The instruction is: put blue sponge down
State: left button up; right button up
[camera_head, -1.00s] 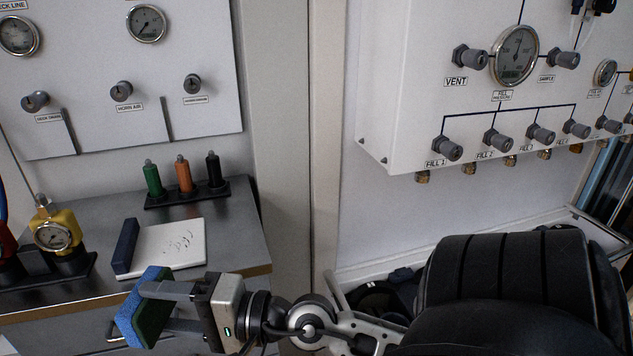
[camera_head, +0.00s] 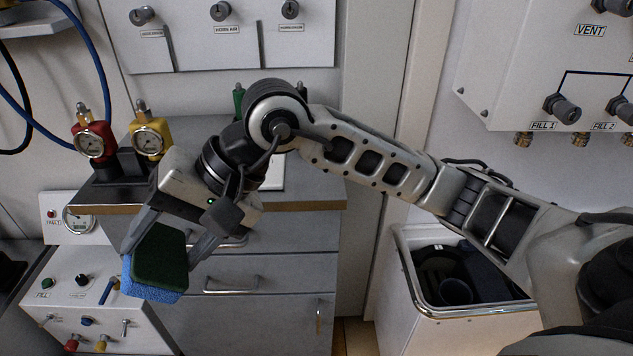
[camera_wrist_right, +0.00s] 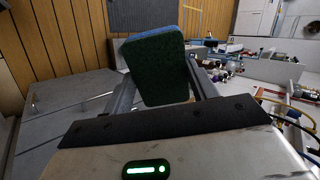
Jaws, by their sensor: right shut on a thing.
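The blue sponge (camera_head: 160,264) has a dark green scouring side and a blue side. My right gripper (camera_head: 163,250) is shut on it, one finger along each side, and holds it in the air in front of the drawer cabinet. In the right wrist view the sponge (camera_wrist_right: 157,68) sits between the two fingers, green side toward the camera, with a thin blue edge on top. My left gripper is in neither view.
The grey cabinet top (camera_head: 110,195) behind the arm carries a red gauge fitting (camera_head: 94,142) and a yellow one (camera_head: 150,137). A white control box (camera_head: 85,295) is at lower left. An open white bin (camera_head: 440,315) with dark contents stands at right.

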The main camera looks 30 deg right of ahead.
pick_arm(q)
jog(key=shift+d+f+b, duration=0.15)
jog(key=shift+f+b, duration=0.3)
jog(key=shift+b, duration=0.7)
pick_arm(e)
jog(key=d+r+m+h, duration=0.1)
jog(key=d+r+h, duration=0.2)
jog(key=d, duration=0.3)
jog(key=s+d+r+m+g+h, duration=0.1)
jog(key=d+r+h, duration=0.1)
jog(key=d, duration=0.3)
jog(key=d+r+m+g+h, duration=0.1)
jog(key=d+r+h, duration=0.2)
jog(key=d, duration=0.3)
jog(key=shift+s+d+r+m+h, duration=0.2)
jog(key=shift+d+r+m+h, duration=0.1)
jog(key=shift+r+m+h, duration=0.15)
jog(key=shift+f, duration=0.1)
